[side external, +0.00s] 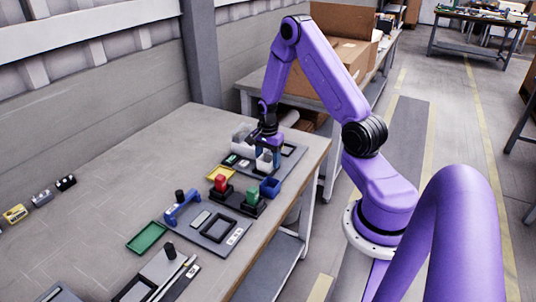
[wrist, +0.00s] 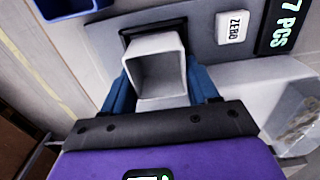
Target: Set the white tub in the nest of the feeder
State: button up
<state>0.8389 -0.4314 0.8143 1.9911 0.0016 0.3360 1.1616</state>
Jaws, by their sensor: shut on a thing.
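My gripper (side external: 265,150) is shut on the white tub (wrist: 158,68), with blue fingers (wrist: 160,88) on either side of it. The tub is square, open at the top and looks empty inside. In the side view the tub (side external: 264,162) is upright at the grey feeder plate (side external: 250,171). In the wrist view the dark square nest frame (wrist: 126,36) shows behind and beside the tub. The tub covers most of the nest. I cannot tell whether the tub's base is inside the frame or just above it.
A ZERO button (wrist: 232,27) and a "7 PCS" display (wrist: 284,22) lie beside the nest. A pale bin (wrist: 290,112) stands close by.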

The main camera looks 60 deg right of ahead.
jog(key=shift+f, duration=0.2)
jog(key=o, duration=1.1)
jog(key=shift+w+r, duration=0.15)
jog(key=shift+r, duration=0.2)
jog(key=r, duration=1.6)
jog(key=shift+s+r, duration=0.25)
jog(key=shift+r, duration=0.1)
jog(key=shift+r, duration=0.1)
jog(key=shift+r, duration=2.4)
